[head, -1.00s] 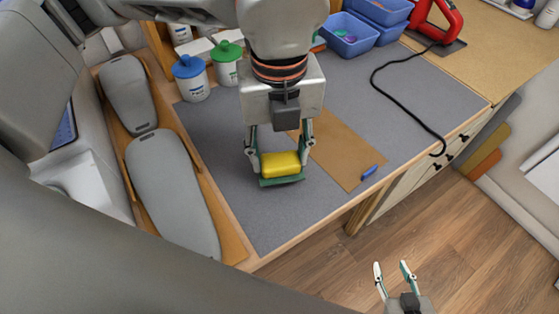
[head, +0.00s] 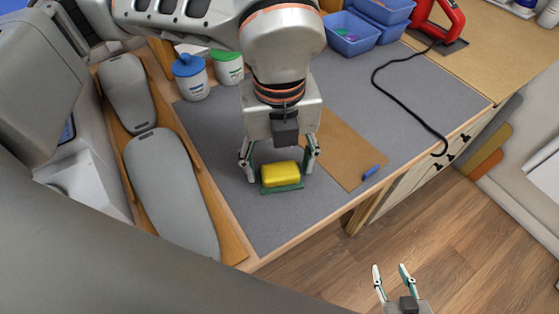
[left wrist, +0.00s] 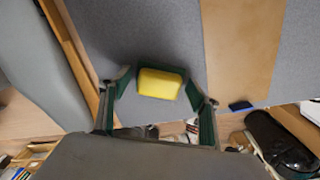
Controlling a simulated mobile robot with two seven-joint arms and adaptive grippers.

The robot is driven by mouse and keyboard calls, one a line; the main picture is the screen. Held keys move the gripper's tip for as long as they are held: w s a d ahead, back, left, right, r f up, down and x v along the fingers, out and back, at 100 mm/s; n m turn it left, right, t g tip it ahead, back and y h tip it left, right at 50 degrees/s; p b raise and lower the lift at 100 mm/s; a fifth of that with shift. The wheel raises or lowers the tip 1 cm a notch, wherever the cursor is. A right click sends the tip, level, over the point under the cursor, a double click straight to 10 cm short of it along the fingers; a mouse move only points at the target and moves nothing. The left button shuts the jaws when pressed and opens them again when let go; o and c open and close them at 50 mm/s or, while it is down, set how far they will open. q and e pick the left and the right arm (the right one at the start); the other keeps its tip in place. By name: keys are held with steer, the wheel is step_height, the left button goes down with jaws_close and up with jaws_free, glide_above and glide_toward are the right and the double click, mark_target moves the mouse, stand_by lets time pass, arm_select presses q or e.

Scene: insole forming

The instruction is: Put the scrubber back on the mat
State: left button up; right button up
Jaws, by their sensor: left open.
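The scrubber (head: 281,174), a yellow block with a green base, lies on the grey mat (head: 235,217) near the table's front edge. My left gripper (head: 281,178) is open around the scrubber, with a finger on each side and gaps between. My right gripper (head: 391,272) is open and empty, over the floor in front of the table.
Blue-lidded (head: 190,78) and green-lidded (head: 228,66) containers stand behind, with blue bins (head: 350,33). A black cable (head: 405,99) crosses the mat. Grey insole forms (head: 172,190) lie left.

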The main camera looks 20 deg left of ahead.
mark_target(279, 168)
arm_select(q)
step_height(279, 168, up, 12)
steer(key=shift+r+p, duration=0.15)
steer(key=shift+p, duration=0.25)
stand_by(0.6)
